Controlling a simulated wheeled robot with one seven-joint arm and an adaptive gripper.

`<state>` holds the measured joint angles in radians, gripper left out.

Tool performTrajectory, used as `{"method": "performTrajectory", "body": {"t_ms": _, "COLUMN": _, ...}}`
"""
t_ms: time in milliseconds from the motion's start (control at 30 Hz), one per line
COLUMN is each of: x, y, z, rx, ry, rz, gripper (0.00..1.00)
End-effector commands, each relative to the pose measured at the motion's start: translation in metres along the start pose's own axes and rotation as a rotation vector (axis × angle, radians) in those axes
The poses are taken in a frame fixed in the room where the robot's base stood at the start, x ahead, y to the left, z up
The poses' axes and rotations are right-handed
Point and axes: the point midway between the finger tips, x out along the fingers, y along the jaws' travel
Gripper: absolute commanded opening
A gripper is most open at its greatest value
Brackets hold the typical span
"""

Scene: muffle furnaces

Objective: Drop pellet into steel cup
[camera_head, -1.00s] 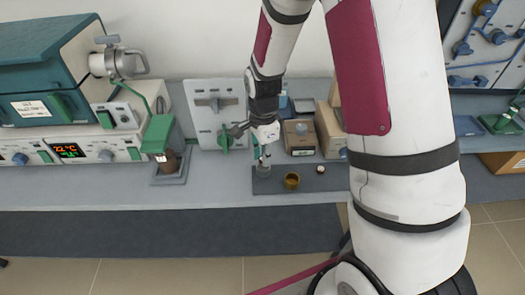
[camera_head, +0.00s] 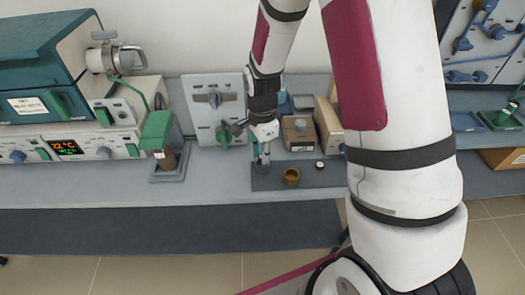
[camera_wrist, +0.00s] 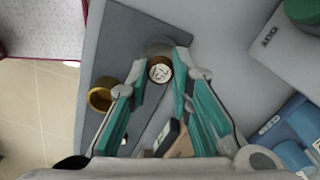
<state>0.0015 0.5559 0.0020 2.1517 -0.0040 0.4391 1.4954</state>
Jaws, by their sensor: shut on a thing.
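My gripper (camera_wrist: 160,78) has its teal fingers closed on a small brown pellet with a pale marked top (camera_wrist: 159,72). A grey steel cup (camera_wrist: 158,46) shows just beyond the pellet in the wrist view, partly hidden by it and the fingertips. In the head view, my gripper (camera_head: 262,158) points down over the steel cup (camera_head: 260,169) on a dark mat (camera_head: 325,179). The pellet is too small to make out there. I cannot tell whether it is above the cup's mouth or inside it.
A brass cup (camera_head: 291,176) stands to the right of the steel cup, with a small pale-topped piece (camera_head: 320,165) farther right. Boxes (camera_head: 299,133) stand behind. A panel (camera_head: 215,108) with a green handle and a furnace (camera_head: 55,75) are to the left.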

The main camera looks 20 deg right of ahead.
Motion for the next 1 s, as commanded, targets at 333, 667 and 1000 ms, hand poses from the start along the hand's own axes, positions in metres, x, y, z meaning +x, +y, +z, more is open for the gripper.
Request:
{"method": "performTrajectory", "body": {"t_ms": 333, "x": 0.0015, "y": 0.0001, "z": 0.0001, "rx": 0.000, "ry": 0.000, "rz": 0.000, "gripper": 0.11}}
{"method": "performTrajectory", "body": {"t_ms": 667, "x": 0.0029, "y": 0.0000, "z": 0.0001, "rx": 0.001, "ry": 0.000, "rz": 0.000, "gripper": 0.11}}
{"method": "performTrajectory", "body": {"t_ms": 1000, "x": 0.0076, "y": 0.0001, "z": 0.0000, "rx": 0.001, "ry": 0.000, "rz": 0.001, "gripper": 0.11}}
